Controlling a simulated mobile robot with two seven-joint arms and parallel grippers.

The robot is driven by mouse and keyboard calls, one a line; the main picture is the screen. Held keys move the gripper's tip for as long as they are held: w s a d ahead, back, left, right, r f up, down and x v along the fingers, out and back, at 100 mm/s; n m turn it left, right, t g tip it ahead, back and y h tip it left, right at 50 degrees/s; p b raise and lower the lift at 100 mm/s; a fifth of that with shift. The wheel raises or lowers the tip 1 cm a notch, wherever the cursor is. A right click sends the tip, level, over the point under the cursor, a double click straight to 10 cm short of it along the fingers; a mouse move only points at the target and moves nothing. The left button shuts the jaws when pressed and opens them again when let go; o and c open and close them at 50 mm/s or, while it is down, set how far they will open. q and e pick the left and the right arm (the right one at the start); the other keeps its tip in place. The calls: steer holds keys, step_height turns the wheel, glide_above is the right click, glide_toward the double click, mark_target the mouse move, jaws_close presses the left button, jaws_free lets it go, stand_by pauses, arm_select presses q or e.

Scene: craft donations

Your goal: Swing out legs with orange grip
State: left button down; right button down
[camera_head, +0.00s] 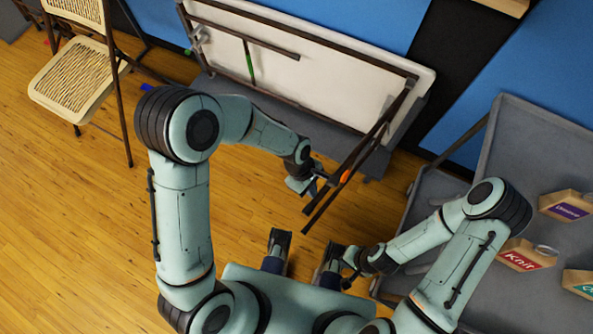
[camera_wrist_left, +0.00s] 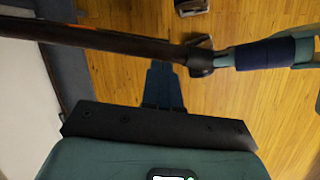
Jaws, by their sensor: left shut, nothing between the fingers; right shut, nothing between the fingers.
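A folding table (camera_head: 300,75) stands on its edge against the blue wall, its pale underside and brown frame facing me. Its leg pair with the orange grip (camera_head: 345,176) angles out from the right end toward the floor near me. In the left wrist view, the dark leg bar (camera_wrist_left: 110,43) crosses the top. The other leg, with a green grip (camera_head: 249,66), lies along the underside. My left gripper (camera_head: 320,181) is shut and empty, just left of the orange-grip leg; I cannot tell whether they touch. My right gripper (camera_head: 347,282) is shut and empty, low near my base.
A grey cart (camera_head: 420,205) on the right holds labelled wooden boxes, including a red "Knit" box (camera_head: 522,254) and a purple-labelled box (camera_head: 566,206). A folding chair (camera_head: 78,80) stands at the left.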

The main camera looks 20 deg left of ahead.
arm_select(q)
steer(key=s+d+n+p, duration=0.1)
steer(key=s+d, duration=0.3)
steer(key=d, duration=0.7)
steer(key=shift+s+d+n+t, duration=0.25)
steer(key=shift+n+t, duration=0.15)
steer(key=shift+n, duration=0.5)
arm_select(e)
steer(key=shift+s+a+r, duration=0.15)
steer(key=shift+s+r, duration=0.05)
steer(key=shift+r, duration=0.25)
